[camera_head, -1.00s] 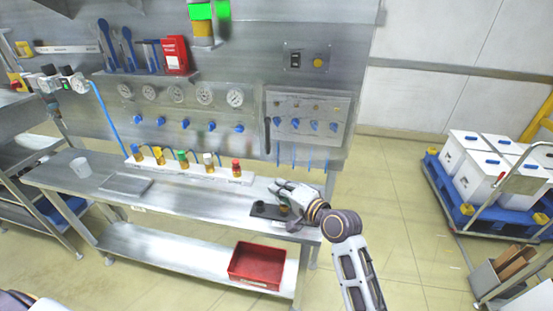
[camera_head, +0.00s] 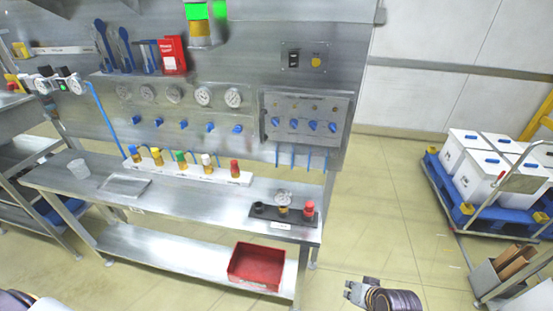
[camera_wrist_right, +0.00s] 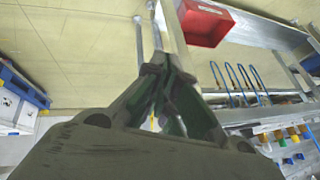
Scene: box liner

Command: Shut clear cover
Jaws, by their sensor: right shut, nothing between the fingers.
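A wall panel (camera_head: 305,117) with a row of blue knobs is at the right end of the back wall in the head view. A clear cover seems to belong to this panel, with a dark upright strip (camera_head: 264,127) at its left edge; I cannot tell whether it is open or shut. My right gripper (camera_head: 349,291) is low in the head view, in front of the bench and well away from the panel. Its fingers are together and empty, as the right wrist view (camera_wrist_right: 163,65) also shows. My left gripper is out of view.
On the steel bench (camera_head: 200,215), a black holder (camera_head: 270,212) carries a small gauge and a red-capped part (camera_head: 309,209). A white rack (camera_head: 215,174) holds several capped bottles. A red bin (camera_head: 256,265) is on the lower shelf.

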